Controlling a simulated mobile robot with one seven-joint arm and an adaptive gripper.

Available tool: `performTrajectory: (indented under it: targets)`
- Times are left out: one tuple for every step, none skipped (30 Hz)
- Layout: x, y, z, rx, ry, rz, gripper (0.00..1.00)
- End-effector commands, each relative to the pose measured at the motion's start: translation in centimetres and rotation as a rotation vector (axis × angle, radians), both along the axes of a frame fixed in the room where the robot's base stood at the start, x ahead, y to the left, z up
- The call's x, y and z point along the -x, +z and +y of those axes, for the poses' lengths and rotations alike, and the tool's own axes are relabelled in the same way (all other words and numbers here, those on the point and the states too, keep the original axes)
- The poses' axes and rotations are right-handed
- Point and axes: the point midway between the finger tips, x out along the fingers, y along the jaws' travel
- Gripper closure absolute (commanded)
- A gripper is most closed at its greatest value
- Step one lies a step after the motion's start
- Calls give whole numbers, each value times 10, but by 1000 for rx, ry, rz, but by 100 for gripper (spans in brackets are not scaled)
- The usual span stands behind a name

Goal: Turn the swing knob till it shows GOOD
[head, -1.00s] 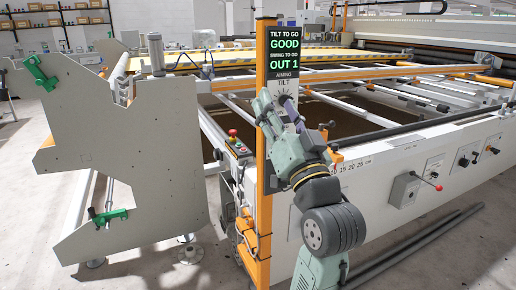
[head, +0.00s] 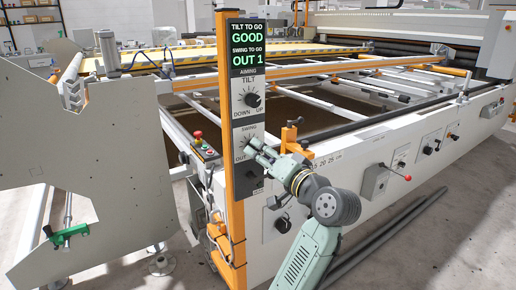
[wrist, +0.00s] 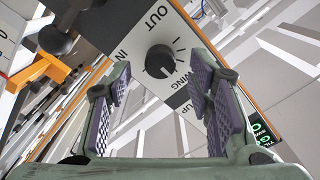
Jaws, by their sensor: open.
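The swing knob (head: 247,149) is a black round knob on the grey panel on the orange post, below the tilt knob (head: 253,100). In the wrist view the swing knob (wrist: 159,61) lies ahead, between and beyond my open fingers, with OUT and IN labels beside it. The display (head: 247,47) reads GOOD under TILT TO GO and OUT 1 under SWING TO GO. My gripper (wrist: 164,92) is open and empty, its purple pads spread either side of the knob and apart from it. In the head view my gripper (head: 256,151) partly covers the swing dial.
The orange post (head: 226,130) carries the panel. A control box with a red button (head: 197,135) is left of it. An orange bracket (head: 291,135) and a white machine front with levers (head: 375,180) are to the right. A grey plate (head: 80,165) stands at the left.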

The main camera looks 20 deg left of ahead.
Motion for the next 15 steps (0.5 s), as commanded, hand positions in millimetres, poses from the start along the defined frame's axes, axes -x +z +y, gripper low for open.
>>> performTrajectory:
  targets:
    - [-5, 2, 6, -1, 1, 2, 53]
    - [-7, 1, 9, -1, 3, 1, 53]
    - [-9, 1, 12, -1, 2, 0, 53]
    - [-11, 1, 14, -1, 1, 0, 53]
    - [-12, 1, 15, -1, 0, -1, 53]
    - [-13, 1, 17, -1, -1, 0, 53]
    - [-14, 1, 18, -1, -1, 0, 53]
    - [-15, 0, 18, -1, -1, 0, 53]
    - [-15, 0, 19, 0, -1, 0, 53]
    - [-15, 0, 19, 1, -1, -1, 53]
    - [-15, 0, 19, 1, -1, -1, 53]
    - [-15, 0, 19, 1, -1, -1, 53]
    - [-15, 0, 19, 0, -1, -2, 53]
    - [-15, 0, 19, 0, -1, -2, 53]
    - [-15, 0, 19, 0, -1, -2, 53]
